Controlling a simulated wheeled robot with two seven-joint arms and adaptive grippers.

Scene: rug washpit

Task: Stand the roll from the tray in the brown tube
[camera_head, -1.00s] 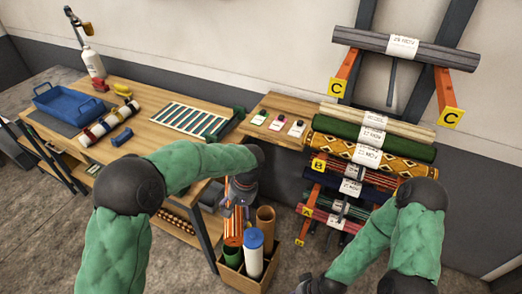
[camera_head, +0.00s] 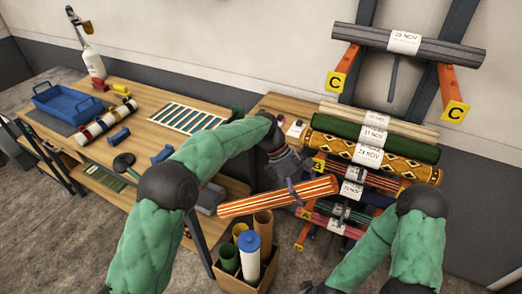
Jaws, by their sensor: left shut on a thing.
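My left gripper (camera_head: 290,177) is shut on an orange-and-cream striped roll (camera_head: 250,202). The roll is held nearly level, its right end slightly higher, above and behind the crate of tubes. The brown tube (camera_head: 263,219) stands open in the wooden crate (camera_head: 238,285) at the lower middle, below the roll. A blue tray (camera_head: 68,101) lies on the bench at the far left, with no roll visible in it. My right gripper (camera_head: 312,288) is at the bottom edge, mostly cut off; its jaws cannot be made out.
The crate also holds a green tube (camera_head: 228,258), a yellow tube (camera_head: 240,231) and a white blue-capped cylinder (camera_head: 250,262). A rack of rolls (camera_head: 375,137) stands at the right.

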